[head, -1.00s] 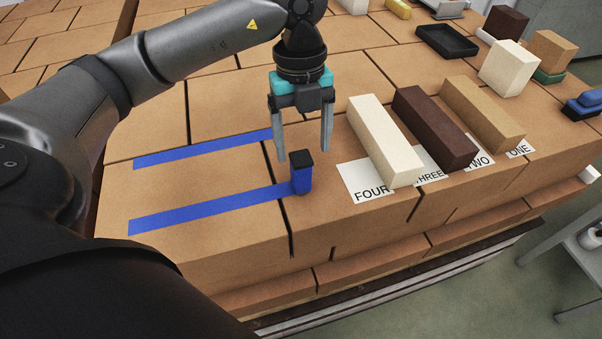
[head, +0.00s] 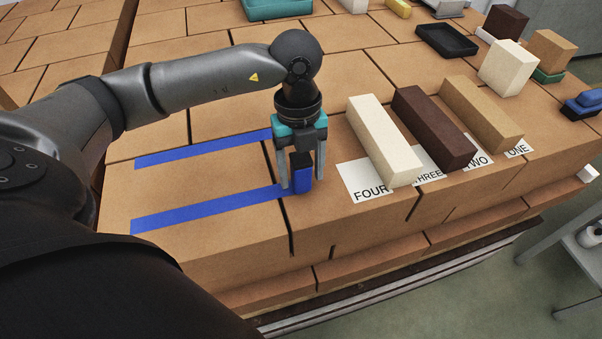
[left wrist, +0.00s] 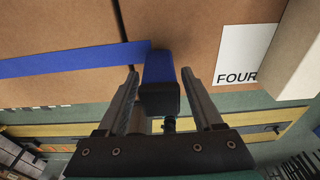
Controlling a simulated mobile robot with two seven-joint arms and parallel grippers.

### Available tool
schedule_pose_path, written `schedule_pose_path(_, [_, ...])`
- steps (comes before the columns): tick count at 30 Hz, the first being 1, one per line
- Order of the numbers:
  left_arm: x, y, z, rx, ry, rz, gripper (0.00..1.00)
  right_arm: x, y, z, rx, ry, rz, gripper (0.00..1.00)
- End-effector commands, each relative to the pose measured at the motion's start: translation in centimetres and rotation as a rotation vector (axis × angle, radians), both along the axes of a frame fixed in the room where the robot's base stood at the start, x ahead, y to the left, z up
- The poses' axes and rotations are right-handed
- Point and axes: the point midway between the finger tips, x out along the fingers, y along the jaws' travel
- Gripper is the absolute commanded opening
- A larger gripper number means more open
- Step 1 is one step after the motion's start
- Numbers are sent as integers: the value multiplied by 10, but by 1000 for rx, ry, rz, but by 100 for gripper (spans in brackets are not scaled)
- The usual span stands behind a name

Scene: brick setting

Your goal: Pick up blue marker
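The blue marker (head: 303,181) stands upright near the front edge of the brick surface, at the right end of the nearer blue line. It has a blue body and a black top. My left gripper (head: 302,184) points down over it, with one finger on each side. In the left wrist view the marker (left wrist: 158,68) lies between the two fingers (left wrist: 160,82), with gaps showing beside it. The gripper is open and not closed on it. My right gripper is not in view.
Cream (head: 383,140), dark brown (head: 434,128) and tan (head: 482,114) bricks lie on numbered labels just right of the marker. A black tray (head: 446,40) is farther back. Two blue lines (head: 205,208) run across the bricks on the left. The front edge drops off close by.

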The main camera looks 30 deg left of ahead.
Motion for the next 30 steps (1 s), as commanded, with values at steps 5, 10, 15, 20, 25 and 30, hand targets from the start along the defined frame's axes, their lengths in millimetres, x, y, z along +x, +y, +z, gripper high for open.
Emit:
schedule_pose_path(5, [0, 0, 0, -1, -1, -1, 46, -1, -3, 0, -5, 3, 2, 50])
schedule_pose_path(10, [0, 0, 0, -1, -1, -1, 27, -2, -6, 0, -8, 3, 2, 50])
schedule_pose_path(15, [0, 0, 1, -1, -1, -1, 8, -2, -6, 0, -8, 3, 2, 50])
schedule_pose_path(20, [0, 0, 1, -1, -1, -1, 0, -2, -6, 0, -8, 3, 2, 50])
schedule_pose_path(25, [0, 0, 1, -1, -1, -1, 0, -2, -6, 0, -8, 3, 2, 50])
schedule_pose_path(30, [1, 0, 5, -1, -3, -1, 0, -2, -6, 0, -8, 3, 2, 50])
